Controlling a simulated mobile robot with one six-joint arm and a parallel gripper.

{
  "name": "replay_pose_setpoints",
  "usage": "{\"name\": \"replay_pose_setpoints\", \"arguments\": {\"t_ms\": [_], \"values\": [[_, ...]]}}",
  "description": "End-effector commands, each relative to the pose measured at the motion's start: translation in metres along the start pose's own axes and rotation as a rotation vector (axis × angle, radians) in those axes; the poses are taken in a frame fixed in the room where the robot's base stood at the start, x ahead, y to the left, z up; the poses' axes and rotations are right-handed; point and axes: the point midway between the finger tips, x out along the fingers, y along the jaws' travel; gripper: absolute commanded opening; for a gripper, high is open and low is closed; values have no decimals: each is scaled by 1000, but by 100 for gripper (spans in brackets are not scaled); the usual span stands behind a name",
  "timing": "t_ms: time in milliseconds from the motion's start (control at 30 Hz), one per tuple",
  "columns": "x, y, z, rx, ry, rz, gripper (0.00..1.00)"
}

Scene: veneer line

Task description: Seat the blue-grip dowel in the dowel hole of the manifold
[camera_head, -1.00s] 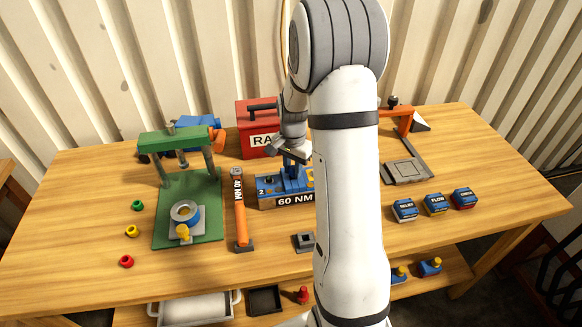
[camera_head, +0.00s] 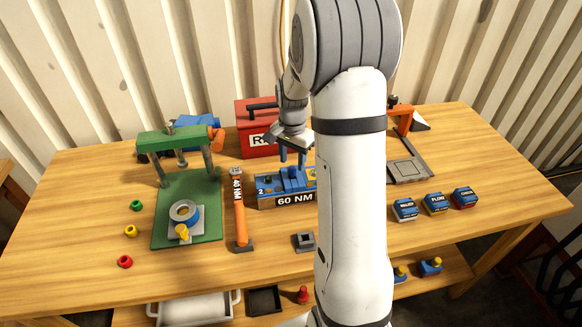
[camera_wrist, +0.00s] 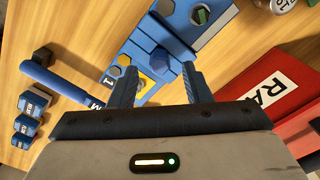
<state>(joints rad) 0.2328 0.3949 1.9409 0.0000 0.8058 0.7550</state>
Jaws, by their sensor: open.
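The blue manifold (camera_head: 272,196) lies on the bench, its right end hidden behind my arm; it also shows in the wrist view (camera_wrist: 136,45). A blue upright piece, apparently the dowel's blue grip (camera_head: 292,175), stands at the manifold's middle. In the wrist view this grip (camera_wrist: 161,60) shows between and beyond my fingertips, apart from them. Its lower end is hidden, so I cannot tell how deep it sits. My gripper (camera_head: 292,158) is open and empty above it.
An orange-handled wrench (camera_head: 239,207) lies left of the manifold, beside a green press (camera_head: 187,219). A red box (camera_head: 255,142) stands behind. A blue-handled tool (camera_wrist: 55,81) lies near the manifold's other end. Small labelled boxes (camera_head: 436,203) stand at right.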

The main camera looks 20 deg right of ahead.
Motion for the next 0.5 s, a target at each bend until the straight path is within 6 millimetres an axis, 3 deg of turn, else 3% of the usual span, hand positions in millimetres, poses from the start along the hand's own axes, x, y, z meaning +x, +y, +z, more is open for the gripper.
{"name": "replay_pose_setpoints", "arguments": {"t_ms": [200, 500], "values": [[-49, -1, -1, -1, 4, -4, 44], [-85, 0, 2, -8, 3, -3, 44]]}}
